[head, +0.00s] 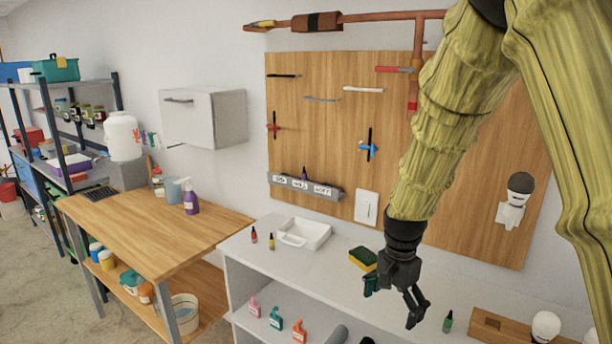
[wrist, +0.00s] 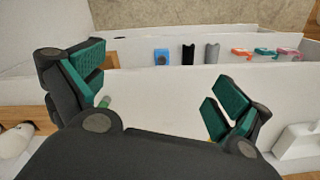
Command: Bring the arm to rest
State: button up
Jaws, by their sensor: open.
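My gripper (head: 394,302) hangs from my arm over the white counter, at the right of the head view. Its fingers are spread apart and nothing is between them. In the wrist view my gripper (wrist: 160,95) shows its green finger pads wide apart, with the white counter edge beyond. A yellow and dark green sponge (head: 363,258) lies on the counter just behind my gripper in the head view. I cannot tell the exact height of the fingers above the counter.
A white tray (head: 303,233) and small bottles (head: 271,241) stand on the counter left of my gripper. A green bottle (head: 447,322) and a wooden box (head: 500,325) are to the right. A pegboard (head: 330,130) rises behind. A wooden table (head: 150,225) stands at left.

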jog(key=s+d+f+n, duration=0.1)
jog(key=s+f+n, duration=0.1)
jog(key=s+f, duration=0.5)
jog(key=s+d+f+n, duration=0.1)
jog(key=s+f+n, duration=0.15)
jog(key=f, duration=0.85)
jog(key=s+d+f+n, duration=0.1)
jog(key=s+f, duration=0.4)
jog(key=f, duration=0.4)
jog(key=s+f+n, duration=0.2)
jog(key=s+f, duration=0.3)
jog(key=s, duration=0.5)
jog(key=s+f+n, duration=0.3)
jog(key=s+f, duration=0.3)
jog(key=s, duration=0.5)
jog(key=shift+s+f, duration=0.2)
jog(key=shift+s, duration=0.05)
